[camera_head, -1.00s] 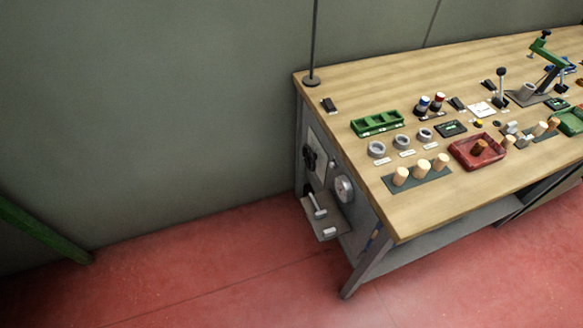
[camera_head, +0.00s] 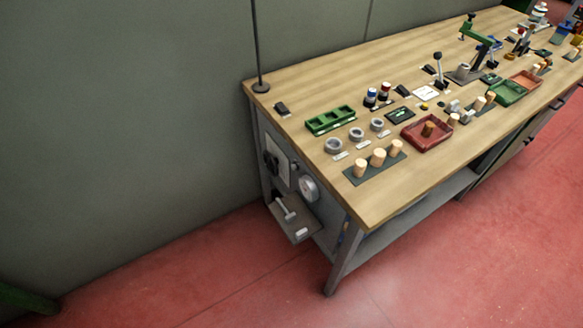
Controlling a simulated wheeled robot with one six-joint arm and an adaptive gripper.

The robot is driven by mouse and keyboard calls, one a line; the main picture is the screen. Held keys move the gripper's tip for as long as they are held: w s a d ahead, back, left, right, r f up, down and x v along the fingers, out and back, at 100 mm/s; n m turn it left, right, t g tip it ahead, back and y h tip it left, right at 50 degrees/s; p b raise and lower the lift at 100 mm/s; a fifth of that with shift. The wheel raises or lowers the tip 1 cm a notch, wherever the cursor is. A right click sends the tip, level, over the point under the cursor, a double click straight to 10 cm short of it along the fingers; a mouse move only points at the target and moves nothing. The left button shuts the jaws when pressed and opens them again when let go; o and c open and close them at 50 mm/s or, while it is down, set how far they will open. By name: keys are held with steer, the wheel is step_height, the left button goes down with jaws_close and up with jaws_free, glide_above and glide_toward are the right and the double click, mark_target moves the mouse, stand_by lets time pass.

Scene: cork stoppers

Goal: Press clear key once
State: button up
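I cannot make out a key marked clear; the small devices on the workbench are too far away for labels to be read. A small dark device with a greenish face (camera_head: 400,116) lies flat behind the red tray. A small dark block (camera_head: 281,108) sits near the bench's back left corner. Another dark piece (camera_head: 402,91) lies near the white card. Which of these, if any, carries the clear key I cannot tell. My gripper is not in view.
The wooden workbench (camera_head: 310,95) stands against a grey wall. On it are a green compartment tray (camera_head: 330,120), grey rings (camera_head: 333,145), pale corks (camera_head: 378,157), a red tray (camera_head: 437,141) and an upright lever (camera_head: 438,70). Red floor (camera_head: 430,265) is free in front.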

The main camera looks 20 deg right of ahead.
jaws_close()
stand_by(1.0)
